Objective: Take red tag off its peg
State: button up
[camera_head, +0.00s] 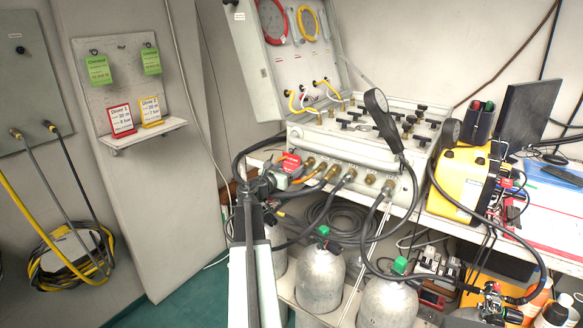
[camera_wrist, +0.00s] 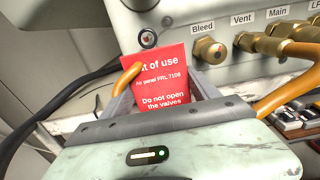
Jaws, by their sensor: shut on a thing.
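The red tag (camera_wrist: 158,75) with white print, reading "...t of use", stands between the fingers of my gripper (camera_wrist: 165,98) in the wrist view. My gripper is shut on it. In the head view the red tag (camera_head: 291,161) shows small at the front left of the air panel, with my gripper (camera_head: 272,180) at it. A round dark-ringed fitting (camera_wrist: 148,39) is on the panel just above the tag; I cannot tell if it is the peg or if the tag still hangs on anything. An orange curved piece (camera_wrist: 126,77) crosses the tag's left edge.
Brass valve fittings (camera_wrist: 210,50) labelled Bleed, Vent and Main are close to the right of the tag. An orange hose (camera_wrist: 290,92) runs at the right, and a black hose (camera_wrist: 45,110) at the left. Grey cylinders (camera_head: 320,283) stand below the bench.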

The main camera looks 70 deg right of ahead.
jog(key=v, duration=1.8)
